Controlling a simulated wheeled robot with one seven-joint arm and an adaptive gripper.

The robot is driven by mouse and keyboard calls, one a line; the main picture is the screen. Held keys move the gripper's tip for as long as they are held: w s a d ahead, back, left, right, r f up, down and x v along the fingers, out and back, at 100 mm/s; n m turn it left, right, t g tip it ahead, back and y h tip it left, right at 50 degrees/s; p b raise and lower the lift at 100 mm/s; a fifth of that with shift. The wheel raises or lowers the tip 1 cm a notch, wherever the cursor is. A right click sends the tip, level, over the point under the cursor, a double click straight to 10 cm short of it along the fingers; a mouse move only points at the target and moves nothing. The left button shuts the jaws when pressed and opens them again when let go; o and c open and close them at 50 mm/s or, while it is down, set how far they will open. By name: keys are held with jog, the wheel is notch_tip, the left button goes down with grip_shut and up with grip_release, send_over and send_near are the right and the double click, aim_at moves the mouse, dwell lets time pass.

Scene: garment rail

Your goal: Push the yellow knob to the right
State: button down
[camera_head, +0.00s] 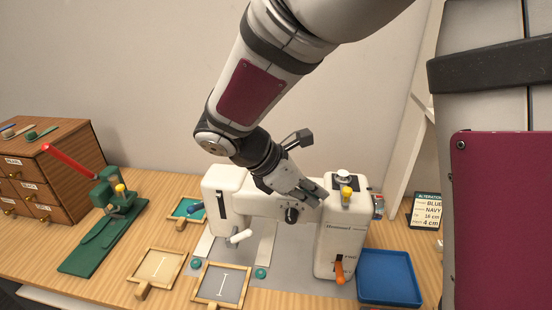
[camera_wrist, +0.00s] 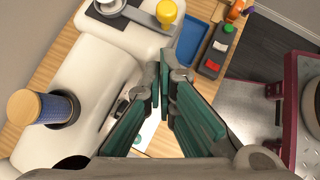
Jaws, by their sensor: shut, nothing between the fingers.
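My gripper (camera_head: 322,194) is shut and empty, just left of the knob in the head view and above the machine's arm. In the wrist view my fingertips (camera_wrist: 166,67) are together, below the knob with a visible gap. I cannot tell their height relative to the knob.
A green press (camera_head: 105,225) with another yellow knob and a red handle stands left. Wooden drawers (camera_head: 40,172) are at far left. Small wooden frames (camera_head: 157,267) lie in front.

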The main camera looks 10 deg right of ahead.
aim_at(345, 201)
jog(key=shift+w+d, duration=0.15)
jog(key=shift+d, duration=1.3)
jog(key=shift+s+d+p, duration=0.15)
jog(key=shift+d+p, duration=0.15)
jog(key=shift+d, duration=0.25)
jog(key=shift+s+d+p, duration=0.15)
jog(key=shift+d+p, duration=0.15)
jog(key=shift+d, duration=0.2)
jog(key=shift+a, duration=0.25)
jog(key=a+f+v, duration=0.1)
jog(key=v, duration=1.1)
jog(key=shift+s+a+f, duration=0.15)
jog(key=shift+s+a, duration=0.05)
jog(key=shift+a, duration=0.4)
